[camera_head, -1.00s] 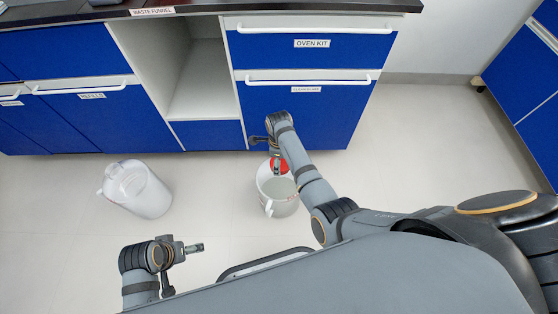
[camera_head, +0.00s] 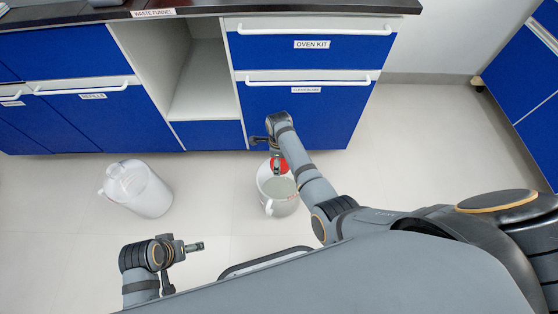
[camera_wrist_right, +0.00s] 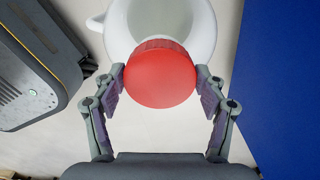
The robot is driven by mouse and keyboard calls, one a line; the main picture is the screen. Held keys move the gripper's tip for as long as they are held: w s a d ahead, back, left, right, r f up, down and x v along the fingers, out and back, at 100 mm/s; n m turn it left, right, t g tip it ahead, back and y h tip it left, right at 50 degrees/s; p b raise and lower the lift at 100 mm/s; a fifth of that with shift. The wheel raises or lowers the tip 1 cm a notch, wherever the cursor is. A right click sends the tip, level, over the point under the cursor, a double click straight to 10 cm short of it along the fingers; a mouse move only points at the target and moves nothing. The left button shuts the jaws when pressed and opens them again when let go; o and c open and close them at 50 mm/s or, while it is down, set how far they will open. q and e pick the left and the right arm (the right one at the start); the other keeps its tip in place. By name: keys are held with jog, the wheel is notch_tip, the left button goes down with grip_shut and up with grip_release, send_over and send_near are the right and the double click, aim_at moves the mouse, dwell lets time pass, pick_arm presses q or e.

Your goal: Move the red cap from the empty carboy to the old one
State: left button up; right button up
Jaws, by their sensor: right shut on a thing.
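The red cap (camera_head: 279,165) is at the top of the right-hand carboy (camera_head: 282,207), on the floor in front of the drawers. My right gripper (camera_head: 276,158) reaches down over it. In the right wrist view the cap (camera_wrist_right: 160,78) is between the two fingertips of my right gripper (camera_wrist_right: 160,76), which is shut on it; the carboy (camera_wrist_right: 205,30) shows behind. I cannot tell whether the cap still touches the neck. Another whitish carboy (camera_head: 143,190) stands to the left with no red cap visible. My left gripper (camera_head: 195,246) is away from both; its opening is unclear.
Blue cabinets (camera_head: 300,115) with white handles stand close behind the right-hand carboy, with an open shelf space (camera_head: 200,80) beside them. The pale floor (camera_head: 215,190) between the two carboys is clear.

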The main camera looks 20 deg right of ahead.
jog(key=shift+f+b, duration=0.75)
jog(key=shift+f, duration=0.45)
dwell(0.4)
jog(key=o, duration=1)
jog(key=shift+r, duration=0.1)
notch_tip(320, 180, up, 7)
jog(key=shift+r, duration=0.15)
dwell(0.4)
